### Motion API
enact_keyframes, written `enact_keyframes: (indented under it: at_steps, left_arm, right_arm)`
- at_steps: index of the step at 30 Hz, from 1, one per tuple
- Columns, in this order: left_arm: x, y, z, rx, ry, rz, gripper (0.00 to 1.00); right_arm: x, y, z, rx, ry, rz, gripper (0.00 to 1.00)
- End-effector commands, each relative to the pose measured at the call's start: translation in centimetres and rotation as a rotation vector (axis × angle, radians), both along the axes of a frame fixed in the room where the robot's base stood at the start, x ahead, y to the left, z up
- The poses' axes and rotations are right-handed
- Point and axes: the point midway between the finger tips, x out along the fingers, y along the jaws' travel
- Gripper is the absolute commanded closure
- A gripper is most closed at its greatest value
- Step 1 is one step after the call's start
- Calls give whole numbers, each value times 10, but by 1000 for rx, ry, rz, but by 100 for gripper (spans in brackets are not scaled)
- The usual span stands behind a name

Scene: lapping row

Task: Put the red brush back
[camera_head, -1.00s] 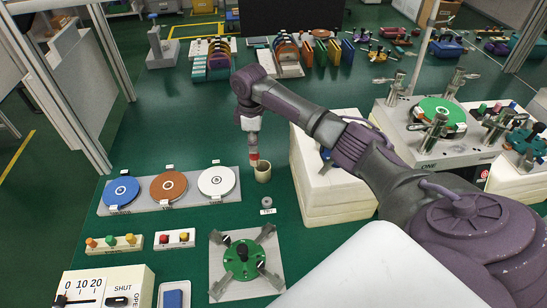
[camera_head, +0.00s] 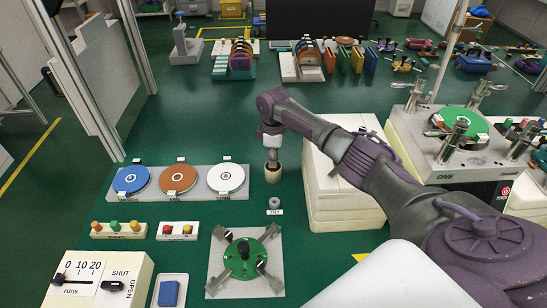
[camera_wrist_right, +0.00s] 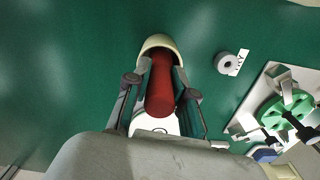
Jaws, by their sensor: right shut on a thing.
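My right gripper (camera_head: 272,158) is shut on the red brush (camera_wrist_right: 160,88), which shows as a red cylinder between its fingers in the right wrist view. The gripper points down over a small cream cup (camera_head: 273,175), and the brush's far end is at or inside the cup's mouth. The cup also shows in the right wrist view (camera_wrist_right: 158,41), its rim around the brush's far end. How deep the brush sits is hidden. In the head view the brush is hidden by gripper and cup. My left gripper is out of view.
A grey tray (camera_head: 241,192) with blue, brown and white discs lies left of the cup. A small grey ring (camera_head: 274,202) sits in front. A white block stack (camera_head: 340,200) stands close on the right. A plate with a green disc (camera_head: 217,283) lies nearer.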

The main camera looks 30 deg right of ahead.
Motion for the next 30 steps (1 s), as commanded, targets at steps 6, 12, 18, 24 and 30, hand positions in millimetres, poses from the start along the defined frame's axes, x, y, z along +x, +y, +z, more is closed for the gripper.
enact_keyframes:
  at_steps: [6, 12, 18, 24, 30]
  left_arm:
    - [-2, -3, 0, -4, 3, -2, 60]
    - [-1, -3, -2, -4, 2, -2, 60]
    - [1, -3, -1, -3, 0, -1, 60]
    - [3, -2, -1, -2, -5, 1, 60]
    - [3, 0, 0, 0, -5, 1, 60]
  right_arm:
    - [0, 0, -2, -1, -1, 0, 100]
    - [0, 0, -6, 0, 0, -1, 75]
    - [0, 0, -5, 0, 0, 0, 51]
    - [0, 0, -5, 0, 0, 0, 51]
    - [1, 0, 10, 1, -3, 1, 51]
